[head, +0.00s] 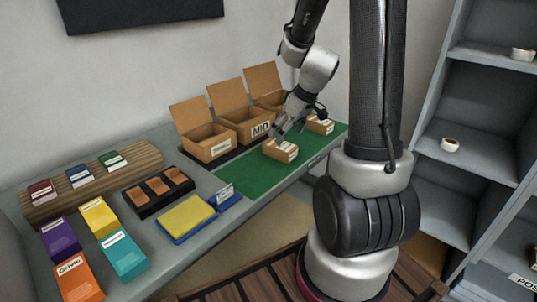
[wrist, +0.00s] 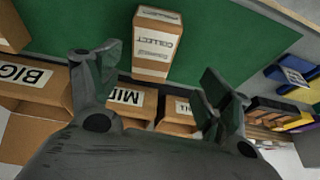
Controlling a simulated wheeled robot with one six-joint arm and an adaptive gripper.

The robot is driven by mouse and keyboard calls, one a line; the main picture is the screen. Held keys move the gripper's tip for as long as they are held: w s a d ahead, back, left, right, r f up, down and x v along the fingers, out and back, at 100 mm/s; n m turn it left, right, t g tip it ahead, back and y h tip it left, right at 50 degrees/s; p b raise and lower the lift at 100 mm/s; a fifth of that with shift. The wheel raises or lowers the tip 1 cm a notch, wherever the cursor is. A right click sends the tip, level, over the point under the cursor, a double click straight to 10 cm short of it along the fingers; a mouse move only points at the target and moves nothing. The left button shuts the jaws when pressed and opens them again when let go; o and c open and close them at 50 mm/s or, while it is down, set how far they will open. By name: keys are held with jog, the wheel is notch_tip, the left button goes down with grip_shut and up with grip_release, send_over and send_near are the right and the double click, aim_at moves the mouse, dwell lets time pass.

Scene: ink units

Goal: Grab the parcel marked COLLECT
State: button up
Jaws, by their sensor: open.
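The parcel marked COLLECT (wrist: 157,43) is a small brown box with a white label, lying on the green mat (wrist: 215,30). In the head view the parcel (head: 281,150) sits near the middle of the mat, in front of the open box labelled MID. My gripper (head: 284,135) is above and close to it. In the wrist view my gripper (wrist: 160,85) has its fingers spread wide, with the parcel beyond and between the fingertips. Nothing is held. I cannot tell whether a finger touches the parcel.
Open cardboard boxes stand behind the mat, including BIG (wrist: 28,76) and MID (head: 252,128). Another small parcel (head: 320,125) lies at the mat's right. Coloured boxes such as the orange one (head: 78,279), a dark tray (head: 158,196) and a yellow pad (head: 187,216) occupy the left.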

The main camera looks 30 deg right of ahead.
aim_at(280, 147)
jog(key=shift+w+d+n, duration=0.1)
jog(key=shift+w+n, duration=0.05)
jog(key=shift+n, duration=0.25)
jog(key=shift+w+f, duration=0.1)
jog(key=shift+f, duration=0.2)
jog(key=x, duration=0.6)
jog(key=shift+w+d+f, duration=0.25)
jog(key=shift+w+f, duration=0.1)
jog(key=shift+f, duration=0.2)
jog(key=shift+f, duration=0.25)
jog(key=shift+c, duration=0.4)
jog(key=c, duration=1.2)
